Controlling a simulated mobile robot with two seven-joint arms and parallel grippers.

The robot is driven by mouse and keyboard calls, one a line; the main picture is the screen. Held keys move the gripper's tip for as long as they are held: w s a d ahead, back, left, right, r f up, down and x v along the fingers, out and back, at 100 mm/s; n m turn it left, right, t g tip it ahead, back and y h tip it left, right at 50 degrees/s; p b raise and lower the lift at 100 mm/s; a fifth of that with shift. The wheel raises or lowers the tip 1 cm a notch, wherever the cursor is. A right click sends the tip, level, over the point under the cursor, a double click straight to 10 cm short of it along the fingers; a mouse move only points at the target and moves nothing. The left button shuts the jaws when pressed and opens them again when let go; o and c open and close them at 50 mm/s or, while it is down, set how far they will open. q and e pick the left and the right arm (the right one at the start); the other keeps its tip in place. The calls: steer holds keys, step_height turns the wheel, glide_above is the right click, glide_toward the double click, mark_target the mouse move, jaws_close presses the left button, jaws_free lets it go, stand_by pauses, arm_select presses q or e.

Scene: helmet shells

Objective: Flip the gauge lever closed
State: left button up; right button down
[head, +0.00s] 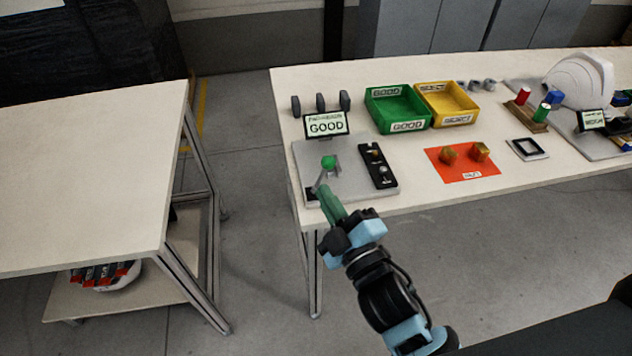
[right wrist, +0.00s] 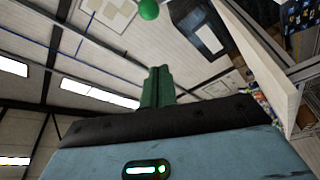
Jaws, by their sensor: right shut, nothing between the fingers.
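The gauge (head: 350,158) is a grey plate at the near left corner of the right table, with a small screen (head: 326,124) reading "GOOD" behind it. The lever's green ball knob (head: 328,162) stands over the plate; its rod is too small to follow clearly. The knob also shows at the top of the right wrist view (right wrist: 148,9). My right gripper (head: 328,193) has green fingers, shut and empty, at the gauge's front edge, just nearer than the knob and apart from it. The fingers show in the right wrist view (right wrist: 157,72). My left gripper is out of view.
A black strip with knobs (head: 377,166) sits on the plate's right. Green (head: 396,109) and yellow (head: 448,104) bins stand behind. An orange mat (head: 462,170) carries two brown pieces. A white helmet shell (head: 582,80) is far right. The left table (head: 90,170) has a bare top.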

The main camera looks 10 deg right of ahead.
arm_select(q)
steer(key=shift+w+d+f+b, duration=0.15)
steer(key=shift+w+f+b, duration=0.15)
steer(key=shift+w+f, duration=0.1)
arm_select(e)
steer(key=shift+v, duration=2.55)
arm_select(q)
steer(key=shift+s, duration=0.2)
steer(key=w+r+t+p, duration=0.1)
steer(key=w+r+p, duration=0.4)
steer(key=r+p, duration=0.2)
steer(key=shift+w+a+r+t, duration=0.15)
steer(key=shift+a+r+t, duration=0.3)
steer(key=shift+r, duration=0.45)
arm_select(e)
steer(key=s+d+f+m+g+h, duration=0.1)
steer(key=s+d+f+m+g, duration=0.2)
steer(key=s+f, duration=0.4)
steer(key=s+d+f+m+g+h, duration=0.1)
steer(key=s+d+f+m+g, duration=0.2)
steer(key=s+f, duration=0.4)
steer(key=s+d+f+m+g+h, duration=0.1)
steer(key=s+d+f+m+g, duration=0.2)
steer(key=s+f+m, duration=0.3)
steer(key=s+f+g, duration=0.1)
steer(key=s, duration=0.4)
steer(key=shift+f+m+h, duration=0.3)
steer(key=shift+f+m, duration=0.05)
steer(key=shift+m, duration=0.05)
